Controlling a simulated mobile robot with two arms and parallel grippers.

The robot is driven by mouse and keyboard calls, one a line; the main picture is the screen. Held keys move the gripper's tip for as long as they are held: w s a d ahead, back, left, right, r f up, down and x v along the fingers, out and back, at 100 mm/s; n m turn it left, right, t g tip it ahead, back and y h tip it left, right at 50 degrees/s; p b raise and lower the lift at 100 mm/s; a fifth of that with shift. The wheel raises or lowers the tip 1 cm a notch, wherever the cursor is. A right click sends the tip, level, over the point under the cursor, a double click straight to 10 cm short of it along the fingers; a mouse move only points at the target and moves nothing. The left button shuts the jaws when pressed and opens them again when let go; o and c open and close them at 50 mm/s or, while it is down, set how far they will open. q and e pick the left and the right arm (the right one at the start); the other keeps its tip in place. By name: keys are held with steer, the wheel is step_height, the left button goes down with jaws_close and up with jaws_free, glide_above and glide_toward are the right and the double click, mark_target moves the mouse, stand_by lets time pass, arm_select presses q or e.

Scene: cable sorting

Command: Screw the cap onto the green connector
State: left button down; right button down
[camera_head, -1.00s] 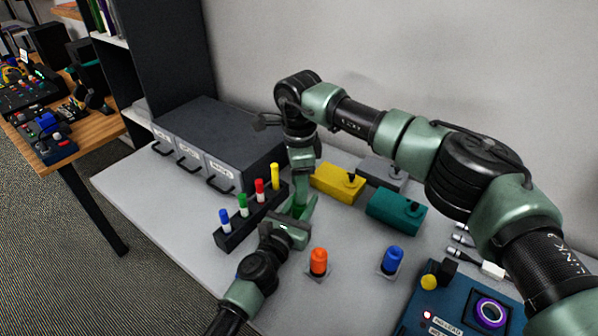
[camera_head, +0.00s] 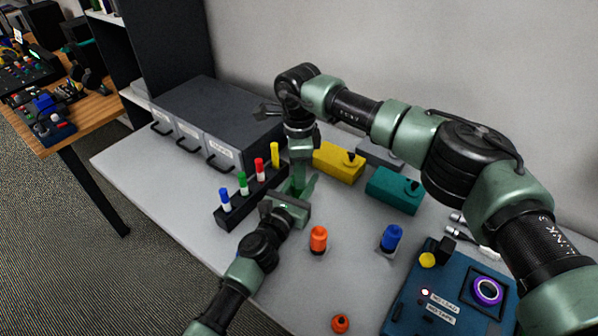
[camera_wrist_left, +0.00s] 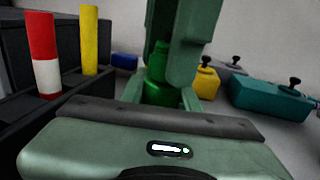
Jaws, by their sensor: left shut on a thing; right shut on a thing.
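The green connector (camera_wrist_left: 163,94) shows in the left wrist view as a dark green cylinder with a narrower top, upright between my left gripper's fingers. My left gripper (camera_head: 294,198) is shut on it above the table. My right gripper (camera_head: 299,176) comes down from above and is shut right over the connector's top; its fingers also show in the left wrist view (camera_wrist_left: 184,45). The cap is largely hidden between those fingers, and I cannot tell how it sits on the connector. In the head view the two grippers hide the connector.
A black rack (camera_head: 233,211) with several coloured pegs stands close left of the grippers. An orange connector (camera_head: 318,239) and a blue one (camera_head: 391,237) stand in front. Yellow (camera_head: 338,162) and teal (camera_head: 395,190) boxes lie behind. A blue test box (camera_head: 415,290) is at front right.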

steer(key=m, duration=0.3)
steer(key=shift+m, duration=0.4)
steer(key=m, duration=0.4)
steer(key=c, duration=1)
jaws_free()
steer(key=shift+c, duration=0.2)
step_height(320, 180, up, 12)
arm_select(q)
steer(key=c, duration=1)
jaws_free()
steer(key=shift+o, duration=0.2)
